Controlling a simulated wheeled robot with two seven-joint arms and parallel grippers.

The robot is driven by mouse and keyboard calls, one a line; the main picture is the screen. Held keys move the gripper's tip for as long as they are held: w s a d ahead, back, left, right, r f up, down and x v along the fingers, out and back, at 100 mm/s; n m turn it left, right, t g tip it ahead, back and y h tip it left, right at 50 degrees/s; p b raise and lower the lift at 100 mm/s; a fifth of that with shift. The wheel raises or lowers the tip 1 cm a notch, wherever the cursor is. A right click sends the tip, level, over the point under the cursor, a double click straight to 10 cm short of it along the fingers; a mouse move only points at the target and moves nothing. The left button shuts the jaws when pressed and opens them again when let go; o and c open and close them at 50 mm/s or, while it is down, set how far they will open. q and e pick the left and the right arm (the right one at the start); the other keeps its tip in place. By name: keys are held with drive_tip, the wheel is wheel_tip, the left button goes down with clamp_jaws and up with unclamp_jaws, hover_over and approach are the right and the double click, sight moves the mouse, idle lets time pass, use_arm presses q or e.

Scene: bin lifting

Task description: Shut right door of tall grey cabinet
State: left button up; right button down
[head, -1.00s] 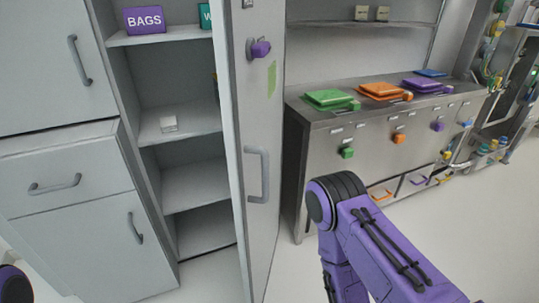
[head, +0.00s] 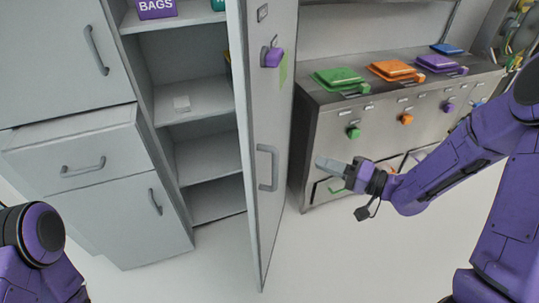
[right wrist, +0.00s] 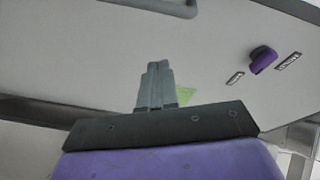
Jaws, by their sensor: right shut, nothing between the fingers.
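The tall grey cabinet (head: 200,137) stands left of centre in the head view with its shelves showing. Its right door (head: 262,215) stands open, swung out toward me, with a grey bar handle (head: 267,168) and a purple knob-like piece (head: 272,57) higher up. My right gripper (head: 320,162) is shut and empty, to the right of the door and pointing left at it. In the right wrist view the shut fingers (right wrist: 157,70) point at the pale door face (right wrist: 90,50), where the purple piece (right wrist: 262,58) shows. I cannot tell if they touch it. My left gripper is out of view.
A steel counter (head: 315,107) with green (head: 338,78), orange (head: 395,70) and purple (head: 440,63) lidded bins stands right of the door. Grey drawers and doors (head: 75,160) adjoin on the left. The floor in front (head: 330,260) is clear.

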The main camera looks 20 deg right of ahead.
drive_tip(key=s+a+g+y, duration=0.2)
drive_tip(key=s+g+y, duration=0.1)
drive_tip(key=s+g, duration=0.1)
drive_tip(key=m+p, duration=0.1)
drive_tip(key=p, duration=0.2)
approach(255, 166)
drive_tip(key=x, duration=0.6)
drive_tip(key=shift+s+a, duration=0.1)
drive_tip(key=shift+w+a, duration=0.25)
drive_tip(key=shift+a, duration=0.05)
